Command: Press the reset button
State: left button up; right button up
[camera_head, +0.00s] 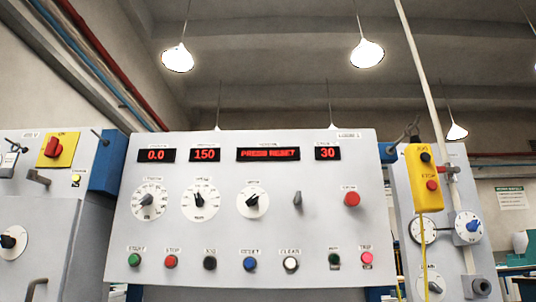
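The grey control panel (320,216) fills the middle of the head view, facing me. Its reset button is the blue button (250,264) in the bottom row, under a small label that appears to read RESET. A red-lit display (268,154) at the top of the panel reads PRESS RESET. The blue button is unobstructed. Neither of my grippers shows in the view.
The bottom row also has a green button (134,260), a red button (171,262), a black button (210,263) and a white button (290,264). A red button (352,199) sits at the upper right. A yellow pendant box (424,190) hangs right of the panel.

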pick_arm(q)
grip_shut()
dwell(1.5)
